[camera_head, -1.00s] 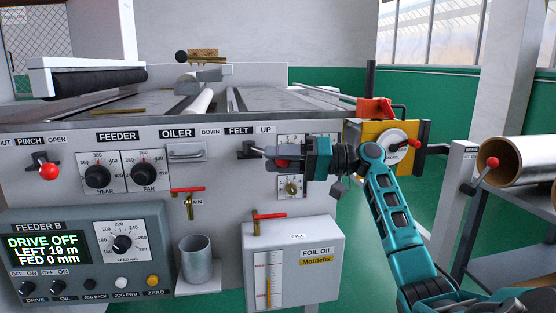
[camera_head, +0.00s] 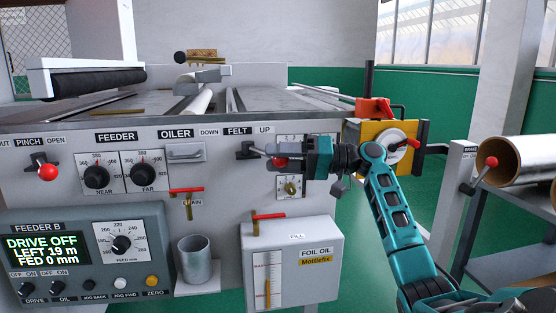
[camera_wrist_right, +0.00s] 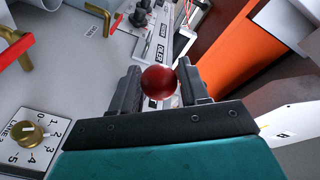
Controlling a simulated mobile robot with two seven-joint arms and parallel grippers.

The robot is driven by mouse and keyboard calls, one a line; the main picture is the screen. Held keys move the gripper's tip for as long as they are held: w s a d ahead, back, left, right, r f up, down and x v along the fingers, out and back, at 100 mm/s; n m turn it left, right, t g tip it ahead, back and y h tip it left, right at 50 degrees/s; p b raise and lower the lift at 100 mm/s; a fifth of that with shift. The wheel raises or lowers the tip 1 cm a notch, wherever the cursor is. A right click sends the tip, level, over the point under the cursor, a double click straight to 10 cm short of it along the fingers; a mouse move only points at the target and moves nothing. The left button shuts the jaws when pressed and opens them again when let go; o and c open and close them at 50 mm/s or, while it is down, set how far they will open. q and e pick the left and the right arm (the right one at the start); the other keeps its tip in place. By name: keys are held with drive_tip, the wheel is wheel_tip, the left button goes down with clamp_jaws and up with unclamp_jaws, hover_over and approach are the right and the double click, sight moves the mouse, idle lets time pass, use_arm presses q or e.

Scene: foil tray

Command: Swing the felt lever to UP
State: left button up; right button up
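The felt lever's red ball knob (camera_head: 281,162) is at the right of its black mount (camera_head: 246,151), to the right of and below the UP label (camera_head: 265,130). The lever leans toward the UP side; most of its rod is hidden behind my gripper. My right gripper (camera_head: 279,155) is at the panel, around the knob. In the right wrist view the knob (camera_wrist_right: 158,82) sits between the two dark fingers (camera_wrist_right: 160,88) and fills the gap, so they look shut on it. My left gripper is not in view.
A red-handled valve (camera_head: 187,191) and the foil oil box (camera_head: 292,265) are below. The orange and yellow unit (camera_head: 370,135) stands to the right, the foil roll (camera_head: 520,160) beyond it.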

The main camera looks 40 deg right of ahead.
drive_tip(key=o, duration=0.3)
drive_tip(key=shift+a, duration=0.1)
drive_tip(key=shift+f, duration=0.1)
drive_tip(key=v, duration=1.3)
drive_tip(key=shift+w, duration=0.1)
